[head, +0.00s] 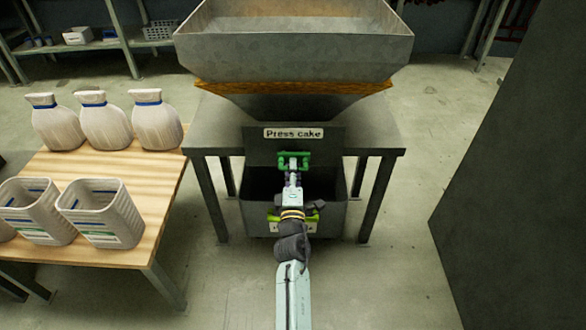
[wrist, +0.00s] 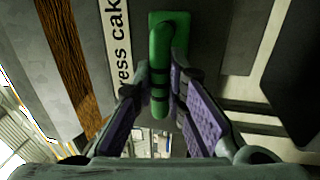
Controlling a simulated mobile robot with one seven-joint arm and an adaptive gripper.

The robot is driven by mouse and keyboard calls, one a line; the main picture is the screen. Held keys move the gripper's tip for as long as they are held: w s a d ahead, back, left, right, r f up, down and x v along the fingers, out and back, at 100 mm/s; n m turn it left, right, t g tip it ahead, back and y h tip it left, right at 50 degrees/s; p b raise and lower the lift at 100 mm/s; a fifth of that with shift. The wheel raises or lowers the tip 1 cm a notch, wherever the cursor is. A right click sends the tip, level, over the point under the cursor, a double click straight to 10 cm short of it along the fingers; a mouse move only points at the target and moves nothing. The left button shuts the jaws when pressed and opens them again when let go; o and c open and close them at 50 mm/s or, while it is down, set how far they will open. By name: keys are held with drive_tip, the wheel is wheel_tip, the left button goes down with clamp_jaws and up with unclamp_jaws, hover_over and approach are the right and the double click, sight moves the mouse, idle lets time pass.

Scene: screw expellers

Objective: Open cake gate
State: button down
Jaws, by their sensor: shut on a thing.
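In the wrist view the two purple-padded fingers (wrist: 168,105) are shut around the handle's bar. The label shows at the left there, turned on its side.
A grey hopper (head: 294,40) stands on a dark metal table (head: 380,136). A dark bin (head: 337,190) sits below the gate.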

idle(0.3)
drive_tip(key=s+b, duration=0.1)
drive_tip(key=s, duration=0.4)
drive_tip(key=shift+s, duration=0.4)
drive_tip(key=c, duration=1.6)
unclamp_jaws()
drive_tip(key=shift+r, duration=0.1)
